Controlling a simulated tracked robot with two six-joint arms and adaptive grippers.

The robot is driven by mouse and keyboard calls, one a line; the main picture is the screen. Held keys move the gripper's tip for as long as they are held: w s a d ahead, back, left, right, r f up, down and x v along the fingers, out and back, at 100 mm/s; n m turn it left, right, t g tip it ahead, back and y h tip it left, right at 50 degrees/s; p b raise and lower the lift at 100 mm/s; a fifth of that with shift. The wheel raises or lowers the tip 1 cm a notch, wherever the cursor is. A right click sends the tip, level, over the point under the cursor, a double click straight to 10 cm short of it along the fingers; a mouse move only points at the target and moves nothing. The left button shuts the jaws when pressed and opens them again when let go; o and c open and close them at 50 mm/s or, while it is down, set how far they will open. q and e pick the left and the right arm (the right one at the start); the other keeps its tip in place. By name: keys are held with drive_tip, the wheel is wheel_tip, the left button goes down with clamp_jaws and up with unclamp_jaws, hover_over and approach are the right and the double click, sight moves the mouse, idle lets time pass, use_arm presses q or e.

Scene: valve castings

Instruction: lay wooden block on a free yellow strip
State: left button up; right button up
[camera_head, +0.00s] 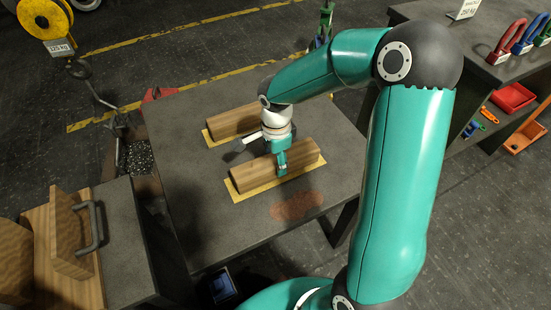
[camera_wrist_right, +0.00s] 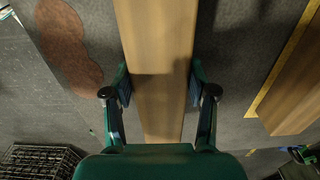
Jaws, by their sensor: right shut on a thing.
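A wooden block (camera_head: 250,172) lies along a yellow strip (camera_head: 262,187) on the near part of the dark table; the strip's edge shows around it. My right gripper (camera_head: 281,163) reaches down over this block and is shut on it near its middle. In the right wrist view the block (camera_wrist_right: 155,40) runs between the two fingers of the right gripper (camera_wrist_right: 158,92). A second wooden block (camera_head: 233,123) lies on another yellow strip (camera_head: 209,139) farther back; it also shows at the right of the wrist view (camera_wrist_right: 295,95). My left gripper is not seen.
A reddish stain (camera_head: 297,205) marks the bare front of the table (camera_head: 225,235). At the left, a wooden piece with a metal handle (camera_head: 92,228) stands by a dark bench. A workbench (camera_head: 480,75) with coloured shackles and a red bin (camera_head: 512,98) is at the right.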

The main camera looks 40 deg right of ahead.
drive_tip(key=shift+f, duration=0.2)
drive_tip(key=o, duration=1.6)
drive_tip(key=shift+o, duration=0.2)
wheel_tip(320, 180, up, 12)
drive_tip(key=shift+r, duration=0.1)
